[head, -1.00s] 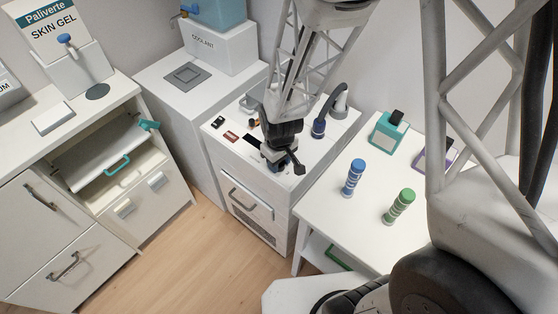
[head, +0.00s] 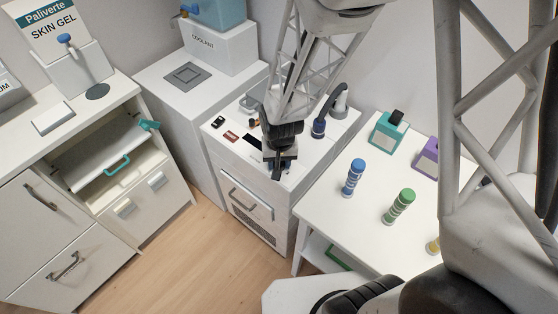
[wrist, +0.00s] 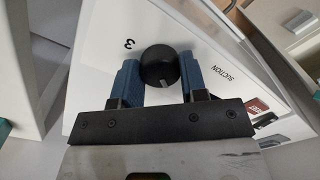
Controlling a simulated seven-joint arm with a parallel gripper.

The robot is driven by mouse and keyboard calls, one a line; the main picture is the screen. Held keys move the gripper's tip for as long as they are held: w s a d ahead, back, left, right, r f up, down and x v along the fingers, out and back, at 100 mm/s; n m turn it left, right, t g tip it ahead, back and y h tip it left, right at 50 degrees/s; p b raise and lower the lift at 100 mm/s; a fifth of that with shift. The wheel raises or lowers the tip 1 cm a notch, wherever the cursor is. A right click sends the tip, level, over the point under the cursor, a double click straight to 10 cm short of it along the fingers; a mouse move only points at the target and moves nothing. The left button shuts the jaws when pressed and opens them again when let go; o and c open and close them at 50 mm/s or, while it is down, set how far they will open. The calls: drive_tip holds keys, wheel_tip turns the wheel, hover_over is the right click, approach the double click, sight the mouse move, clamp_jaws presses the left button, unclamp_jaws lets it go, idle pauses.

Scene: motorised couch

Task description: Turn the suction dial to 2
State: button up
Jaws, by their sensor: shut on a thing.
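The suction dial (wrist: 158,64) is a round black knob with a pale pointer line on its edge nearest my gripper. It sits on a white panel (wrist: 105,45) printed with "SUCTION" to its right and an upside-down "3" to its upper left. Other numbers are hidden or out of view, so I cannot tell what the pointer marks. My gripper (wrist: 160,72) has its two blue fingers on either side of the dial, shut on it. In the head view my gripper (head: 280,166) is at the front edge of the white cabinet top (head: 310,150), and hides the dial.
A dark blue hose handpiece (head: 319,127) stands behind on the cabinet. Small red and black items lie left of my gripper. A side table (head: 330,210) at right holds a blue tube (head: 354,178), a green tube (head: 399,206) and teal and purple boxes.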

drive_tip(key=m, duration=0.5)
drive_tip(key=shift+m, duration=0.3)
drive_tip(key=m, duration=0.5)
idle(0.4)
drive_tip(key=o, duration=0.9)
drive_tip(key=shift+s+r, duration=0.1)
drive_tip(key=shift+r, duration=3.8)
